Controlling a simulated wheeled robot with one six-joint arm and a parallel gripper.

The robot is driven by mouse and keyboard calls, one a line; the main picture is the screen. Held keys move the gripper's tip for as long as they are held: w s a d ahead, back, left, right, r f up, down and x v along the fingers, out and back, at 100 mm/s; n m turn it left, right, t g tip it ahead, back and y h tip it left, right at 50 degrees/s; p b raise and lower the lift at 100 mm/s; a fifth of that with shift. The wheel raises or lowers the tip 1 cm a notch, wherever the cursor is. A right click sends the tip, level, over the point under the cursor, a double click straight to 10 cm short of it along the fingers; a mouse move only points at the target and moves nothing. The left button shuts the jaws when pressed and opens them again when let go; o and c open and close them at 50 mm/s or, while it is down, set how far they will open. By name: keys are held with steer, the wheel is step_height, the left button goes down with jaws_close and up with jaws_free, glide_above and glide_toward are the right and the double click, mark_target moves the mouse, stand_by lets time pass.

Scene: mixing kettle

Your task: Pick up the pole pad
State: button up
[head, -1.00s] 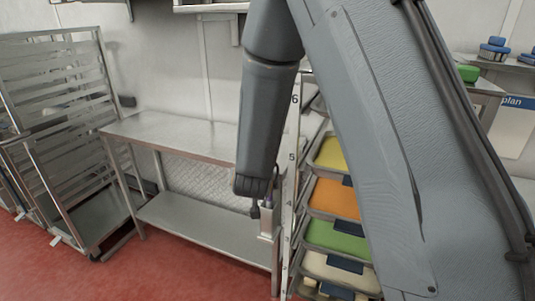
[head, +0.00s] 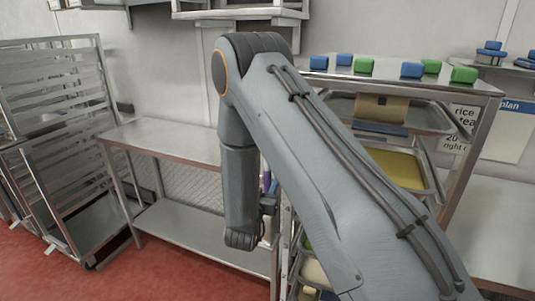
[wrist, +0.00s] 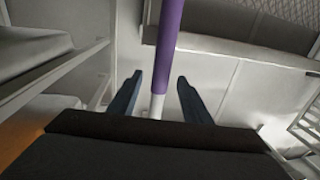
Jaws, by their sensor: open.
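A slim upright pole with a purple sleeve, which looks like the pole pad (wrist: 169,40), shows in the wrist view above a white lower part (wrist: 157,104). My gripper (wrist: 160,76) is open, with one dark finger on each side of the pole in the picture. I cannot tell whether the pole is fully between the fingers in depth. No contact is visible. In the head view the fingers are mostly hidden by my arm.
A steel table (head: 165,139) with a lower shelf stands left of the pole. A tray rack (head: 440,186) with coloured trays stands close on the right, blue and green blocks on top. An empty wheeled rack (head: 60,110) is at far left. Red floor is clear in front.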

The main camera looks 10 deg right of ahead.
mark_target(267, 177)
steer(key=x, duration=0.3)
steer(key=shift+w+p, duration=0.1)
steer(key=shift+p, duration=0.3)
jaws_close()
steer(key=shift+r, duration=0.1)
